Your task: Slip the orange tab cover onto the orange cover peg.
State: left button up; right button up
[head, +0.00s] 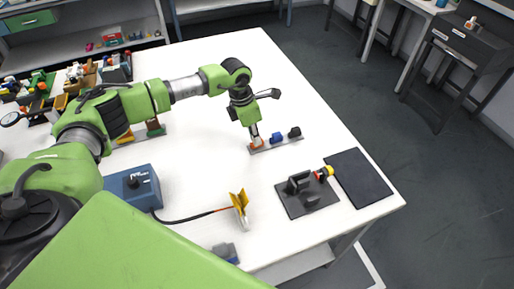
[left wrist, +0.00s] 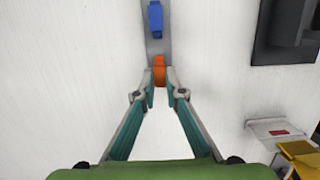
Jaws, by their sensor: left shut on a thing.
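The orange tab cover (left wrist: 159,70) is between the fingertips of my left gripper (left wrist: 160,77), which is shut on it. It is at the near end of a narrow grey rail (left wrist: 157,47) in the left wrist view. In the head view my left gripper (head: 255,138) points down at the left end of this rail (head: 264,149), with a bit of orange (head: 257,144) at its tips. The orange peg cannot be made out; whether the cover is around it or above it cannot be told. My right gripper is not in view.
A blue piece (head: 277,138) and a black piece (head: 294,132) stand farther along the rail. A dark fixture (head: 307,196) and a black mat (head: 358,178) lie at the right. A blue box (head: 131,187) and a yellow winged piece (head: 240,204) stand nearer. The table beyond the rail is clear.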

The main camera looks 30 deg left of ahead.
pick_arm(q)
jog(key=shift+f, duration=0.2)
jog(key=o, duration=0.8)
jog(key=shift+o, duration=0.5)
jog(key=shift+r, duration=0.15)
jog(key=shift+w+d+p+v, duration=0.15)
jog(key=shift+p+v, duration=0.45)
jog(key=shift+v, duration=0.35)
jog(key=shift+w+d+p+v, duration=0.15)
jog(key=shift+p+v, duration=0.45)
jog(key=shift+v, duration=0.35)
jog(key=shift+w+d+p+v, duration=0.15)
jog(key=shift+p+v, duration=0.45)
jog(key=shift+v, duration=0.4)
jog(key=shift+w+d+p+v, duration=0.15)
jog(key=shift+p+v, duration=0.4)
jog(key=shift+v, duration=0.45)
jog(key=shift+w+d+p+v, duration=0.15)
jog(key=shift+p+v, duration=0.4)
jog(key=shift+v, duration=0.45)
